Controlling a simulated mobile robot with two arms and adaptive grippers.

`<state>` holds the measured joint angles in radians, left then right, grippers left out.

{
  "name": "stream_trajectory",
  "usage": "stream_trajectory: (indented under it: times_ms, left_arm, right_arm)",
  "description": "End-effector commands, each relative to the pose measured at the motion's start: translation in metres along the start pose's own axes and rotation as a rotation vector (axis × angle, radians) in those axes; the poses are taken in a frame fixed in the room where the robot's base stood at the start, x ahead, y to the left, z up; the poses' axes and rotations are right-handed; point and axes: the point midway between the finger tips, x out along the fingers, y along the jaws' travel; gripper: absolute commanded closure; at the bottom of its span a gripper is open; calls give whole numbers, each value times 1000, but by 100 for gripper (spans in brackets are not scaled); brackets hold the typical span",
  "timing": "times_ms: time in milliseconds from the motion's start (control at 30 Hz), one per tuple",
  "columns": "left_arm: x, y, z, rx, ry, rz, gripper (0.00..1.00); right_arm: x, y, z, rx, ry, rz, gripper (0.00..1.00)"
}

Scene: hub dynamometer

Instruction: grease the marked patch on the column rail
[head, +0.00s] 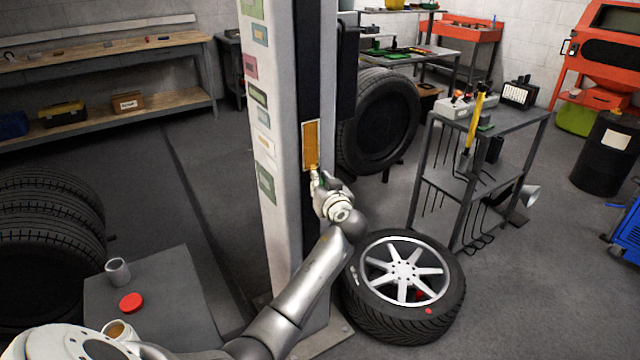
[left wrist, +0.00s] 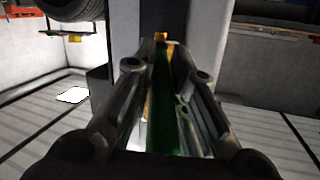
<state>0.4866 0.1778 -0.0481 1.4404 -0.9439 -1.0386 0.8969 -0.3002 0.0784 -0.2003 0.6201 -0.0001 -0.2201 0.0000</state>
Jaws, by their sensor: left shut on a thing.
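The marked patch (head: 311,144) is an upright orange-yellow rectangle with a pale border on the column (head: 285,120). My left gripper (head: 320,180) is just below the patch, shut on a green-handled tool that looks like a brush. In the left wrist view the green handle (left wrist: 162,115) runs forward between the fingers, with an orange-yellow tip (left wrist: 160,36) close to the column. I cannot tell whether the tip touches the patch. An open pot (head: 118,330) with amber contents is on the low grey table, partly hidden by my arm. My right gripper is not in view.
A grey cup (head: 117,271) and a red lid (head: 131,302) are on the low table (head: 190,290). A wheel (head: 405,285) lies on the floor right of the column. A tool cart (head: 480,150) stands farther right. Stacked tires (head: 45,220) are at the left.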

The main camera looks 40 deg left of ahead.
Motion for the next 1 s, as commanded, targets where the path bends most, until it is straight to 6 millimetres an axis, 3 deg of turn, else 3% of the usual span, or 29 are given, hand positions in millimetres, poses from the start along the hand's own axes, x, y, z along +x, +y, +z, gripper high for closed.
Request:
stream_trajectory:
  times_ms: [533,1000]
  left_arm:
    - [-50,17,8,-1,-2,2,100]
    - [-56,18,8,0,0,1,100]
  right_arm:
    - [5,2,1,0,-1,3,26]
    - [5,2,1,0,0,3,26]
